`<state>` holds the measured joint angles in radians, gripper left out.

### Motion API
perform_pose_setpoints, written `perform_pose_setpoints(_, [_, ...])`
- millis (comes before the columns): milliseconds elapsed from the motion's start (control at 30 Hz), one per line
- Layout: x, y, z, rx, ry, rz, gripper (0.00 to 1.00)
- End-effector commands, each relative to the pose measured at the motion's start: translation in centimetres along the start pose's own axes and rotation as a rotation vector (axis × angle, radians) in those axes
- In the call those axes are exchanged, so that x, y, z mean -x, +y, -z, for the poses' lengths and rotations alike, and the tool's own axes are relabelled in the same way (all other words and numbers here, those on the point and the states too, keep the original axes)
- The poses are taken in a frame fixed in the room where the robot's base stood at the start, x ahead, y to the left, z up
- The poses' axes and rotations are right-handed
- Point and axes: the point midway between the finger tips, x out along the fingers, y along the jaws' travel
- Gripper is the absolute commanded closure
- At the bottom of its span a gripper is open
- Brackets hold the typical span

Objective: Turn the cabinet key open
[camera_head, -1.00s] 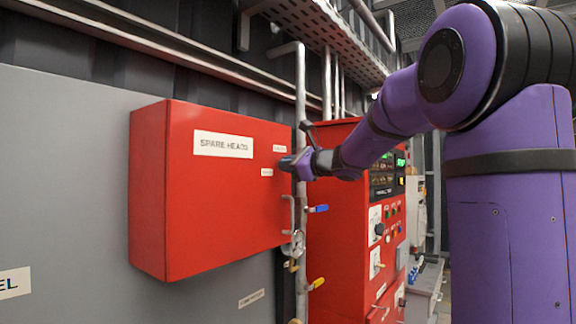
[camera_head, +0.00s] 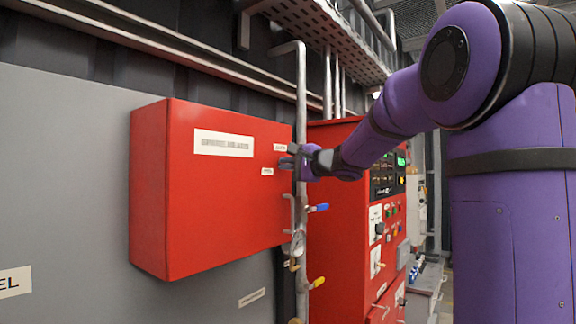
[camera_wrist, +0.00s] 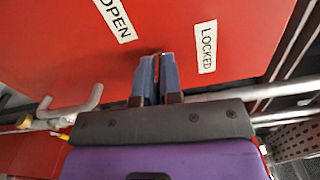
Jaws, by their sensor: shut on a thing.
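The red cabinet (camera_head: 215,200) hangs on the grey wall, its front marked with a "SPARE HEADS" label (camera_head: 223,143). My gripper (camera_head: 288,162) is at the right part of the cabinet front. In the wrist view the fingers of my gripper (camera_wrist: 158,65) are close together, shut on the key, against the red door between the "OPEN" label (camera_wrist: 115,18) and the "LOCKED" label (camera_wrist: 206,47). The key itself is almost wholly hidden between the fingertips, so its angle cannot be told. The door looks closed.
A cabinet handle (camera_wrist: 72,105) shows at the left in the wrist view. Vertical pipes (camera_head: 301,90) and blue and yellow valve levers (camera_head: 318,208) run just right of the cabinet. A red control panel (camera_head: 340,215) stands behind my arm.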

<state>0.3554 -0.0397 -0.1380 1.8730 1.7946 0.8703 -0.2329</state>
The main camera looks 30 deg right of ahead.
Motion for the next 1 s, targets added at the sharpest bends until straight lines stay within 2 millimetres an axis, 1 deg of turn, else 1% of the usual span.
perform_pose_setpoints(300, [-0.02, 0.14, -0.02, 0.110, -0.001, -0.002, 1.00])
perform_pose_setpoints(833, [-0.03, 0.18, -0.02, 0.130, -0.002, -0.002, 1.00])
perform_pose_setpoints(867, [-0.03, 0.18, -0.02, 0.130, -0.002, -0.002, 0.87])
perform_pose_setpoints(900, [-0.04, 0.17, -0.02, 0.130, -0.001, -0.002, 0.78])
perform_pose_setpoints(933, [-0.03, 0.16, -0.02, 0.130, -0.001, -0.002, 0.71])
perform_pose_setpoints(967, [-0.03, 0.15, -0.02, 0.130, -0.001, -0.002, 0.68])
perform_pose_setpoints(1000, [-0.03, 0.14, -0.02, 0.130, -0.001, -0.002, 0.68])
